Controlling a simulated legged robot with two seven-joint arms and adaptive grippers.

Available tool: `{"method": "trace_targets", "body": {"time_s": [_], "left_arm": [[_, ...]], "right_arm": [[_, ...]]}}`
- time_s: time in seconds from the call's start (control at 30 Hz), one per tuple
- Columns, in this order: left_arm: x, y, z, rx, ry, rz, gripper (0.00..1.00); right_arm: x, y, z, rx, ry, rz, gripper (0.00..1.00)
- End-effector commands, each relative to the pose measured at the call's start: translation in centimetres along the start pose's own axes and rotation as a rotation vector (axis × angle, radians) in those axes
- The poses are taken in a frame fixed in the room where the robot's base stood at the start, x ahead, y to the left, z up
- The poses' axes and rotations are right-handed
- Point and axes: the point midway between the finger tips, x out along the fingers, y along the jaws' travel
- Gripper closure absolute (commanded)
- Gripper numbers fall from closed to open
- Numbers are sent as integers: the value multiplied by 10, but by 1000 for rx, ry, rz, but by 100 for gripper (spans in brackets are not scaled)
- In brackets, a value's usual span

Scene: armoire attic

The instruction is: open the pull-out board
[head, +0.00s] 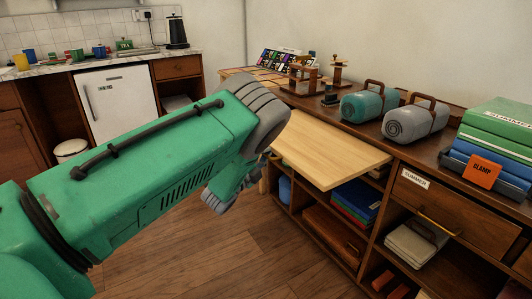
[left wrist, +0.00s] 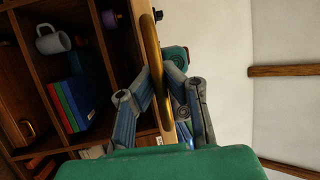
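The pull-out board (head: 330,152) is a pale wooden panel that sticks out level from the cabinet front in the head view. My left gripper (head: 258,158) is at its front edge, mostly hidden behind my own wrist. In the left wrist view a curved brass handle (left wrist: 151,48) runs between the fingers of my left gripper (left wrist: 160,72). The fingertips close in on it from both sides and look shut on it. My right gripper is not in view.
Below the board are open shelves with blue and green folders (head: 355,203). A drawer labelled SUMMER (head: 455,215) is to the right. Two canisters (head: 368,105) (head: 415,122) stand on the cabinet top. The wooden floor (head: 215,255) in front is clear.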

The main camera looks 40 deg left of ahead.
Motion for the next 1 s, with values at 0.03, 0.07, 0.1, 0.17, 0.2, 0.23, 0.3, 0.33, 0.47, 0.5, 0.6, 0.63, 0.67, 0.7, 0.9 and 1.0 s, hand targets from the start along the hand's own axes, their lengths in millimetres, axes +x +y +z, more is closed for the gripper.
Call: {"method": "trace_targets", "body": {"time_s": [0.03,0.07,0.1,0.17,0.2,0.23,0.3,0.33,0.47,0.5,0.6,0.63,0.67,0.7,0.9,1.0], "left_arm": [[-2,0,9,6,-19,4,100],[-2,0,9,6,-19,4,100],[-2,0,9,6,-19,4,100],[-2,0,9,6,-19,3,100],[-2,0,9,6,-19,3,100],[-2,0,9,6,-19,3,100],[-2,0,9,6,-19,3,100],[-2,0,9,5,-19,3,100],[-2,0,9,4,-17,3,73],[-2,0,8,3,-16,3,69],[-2,-1,6,3,-12,1,69],[-2,-1,5,3,-11,0,69],[-2,-2,4,4,-10,0,69],[-1,-2,3,5,-9,0,69],[-9,-2,1,5,-7,1,69],[-24,-1,2,4,-8,3,69]], "right_arm": [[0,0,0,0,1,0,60],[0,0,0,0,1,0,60],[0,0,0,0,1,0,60],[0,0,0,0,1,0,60],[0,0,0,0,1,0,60],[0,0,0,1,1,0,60],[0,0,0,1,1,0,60],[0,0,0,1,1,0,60],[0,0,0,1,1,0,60],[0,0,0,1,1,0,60],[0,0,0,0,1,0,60],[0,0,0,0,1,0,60],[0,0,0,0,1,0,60],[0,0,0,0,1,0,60],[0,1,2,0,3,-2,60],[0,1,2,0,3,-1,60]]}}
